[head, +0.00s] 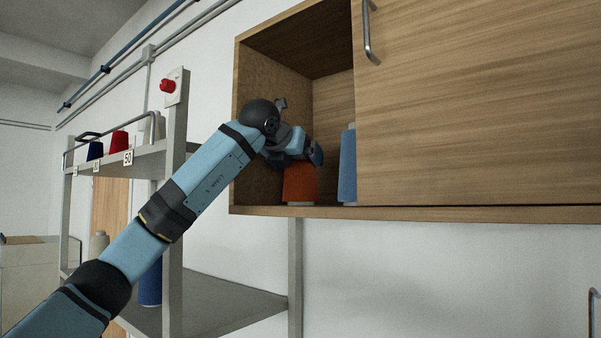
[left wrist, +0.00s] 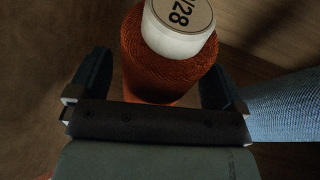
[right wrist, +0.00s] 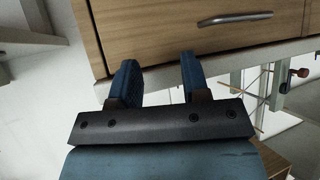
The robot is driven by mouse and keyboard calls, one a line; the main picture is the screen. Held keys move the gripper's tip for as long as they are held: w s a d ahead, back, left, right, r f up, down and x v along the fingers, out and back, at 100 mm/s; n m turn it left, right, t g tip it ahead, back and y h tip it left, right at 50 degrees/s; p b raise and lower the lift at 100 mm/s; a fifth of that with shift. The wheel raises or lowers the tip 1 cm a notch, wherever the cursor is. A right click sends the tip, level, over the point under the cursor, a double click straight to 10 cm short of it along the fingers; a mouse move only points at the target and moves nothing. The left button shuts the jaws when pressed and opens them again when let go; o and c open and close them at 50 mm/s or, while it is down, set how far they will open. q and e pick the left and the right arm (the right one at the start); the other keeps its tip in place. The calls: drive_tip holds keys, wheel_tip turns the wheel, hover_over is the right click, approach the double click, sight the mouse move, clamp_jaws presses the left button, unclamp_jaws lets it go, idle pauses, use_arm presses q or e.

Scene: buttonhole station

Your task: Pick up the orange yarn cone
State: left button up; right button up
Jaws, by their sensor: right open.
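The orange yarn cone (head: 300,186) stands upright on the floor of the open wall cabinet, its upper part hidden behind my left gripper (head: 304,155). In the left wrist view the orange cone (left wrist: 160,68) shows its white tube top with a printed label. My left gripper's two fingers stand on either side of the cone, apart, with narrow gaps seeming to show between them and the yarn. My right gripper (right wrist: 158,62) is open and empty in the right wrist view, below a wooden front with a metal handle. It is not in the head view.
A blue yarn cone (head: 348,168) stands close to the right of the orange one. The cabinet's side wall is close on the left, and a wooden door (head: 470,110) covers the right part. A grey shelf rack (head: 174,215) with several cones stands at left.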

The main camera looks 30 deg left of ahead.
use_arm(q)
drive_tip(key=c, duration=0.9)
drive_tip(key=shift+o, duration=0.2)
drive_tip(key=shift+r, duration=0.1)
